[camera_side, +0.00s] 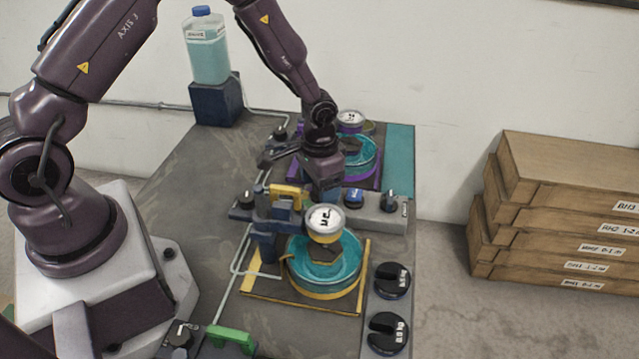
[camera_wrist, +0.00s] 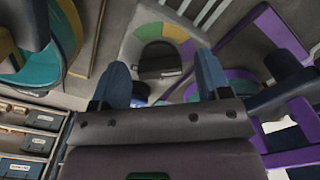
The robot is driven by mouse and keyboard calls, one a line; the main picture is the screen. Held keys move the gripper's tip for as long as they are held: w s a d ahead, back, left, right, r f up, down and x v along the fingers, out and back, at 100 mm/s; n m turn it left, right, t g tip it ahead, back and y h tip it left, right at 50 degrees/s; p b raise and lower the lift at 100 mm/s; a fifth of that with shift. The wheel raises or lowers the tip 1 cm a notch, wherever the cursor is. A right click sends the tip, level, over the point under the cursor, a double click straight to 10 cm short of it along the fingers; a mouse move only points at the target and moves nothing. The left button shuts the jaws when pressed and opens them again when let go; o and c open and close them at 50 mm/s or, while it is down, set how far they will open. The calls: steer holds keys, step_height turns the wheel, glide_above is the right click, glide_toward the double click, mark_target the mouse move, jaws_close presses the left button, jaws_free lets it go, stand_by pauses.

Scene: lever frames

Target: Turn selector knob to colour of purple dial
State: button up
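My gripper (camera_side: 325,190) points down over the grey control strip in the side view. In the wrist view my gripper (camera_wrist: 163,82) shows two blue fingers set apart, with nothing visibly held. Beyond them is a dark selector knob (camera_wrist: 158,58), ringed by a plate (camera_wrist: 165,36) with yellow, green, orange and purple sectors. Its pointing direction is unclear. The side view does not clearly show this knob. The purple dial (camera_side: 351,119), a white-faced gauge, stands at the far station with the purple frame (camera_side: 360,184). Its reading is too small to tell.
A near station has a yellow frame (camera_side: 300,299), a teal drum (camera_side: 322,268) and a white dial (camera_side: 325,218). A blue knob (camera_side: 353,197) and a dark knob (camera_side: 390,200) sit on the strip. Black weights (camera_side: 390,281) lie at front right. Crates (camera_side: 550,205) stand off the table.

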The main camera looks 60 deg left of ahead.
step_height(320, 180, up, 13)
stand_by(0.6)
steer(key=s+r+n+t, duration=0.1)
steer(key=s+r+t, duration=0.4)
steer(key=s+r, duration=1.2)
steer(key=s+d, duration=0.1)
steer(key=s, duration=0.1)
steer(key=shift+s+r+t, duration=0.3)
steer(key=shift+s+r, duration=0.1)
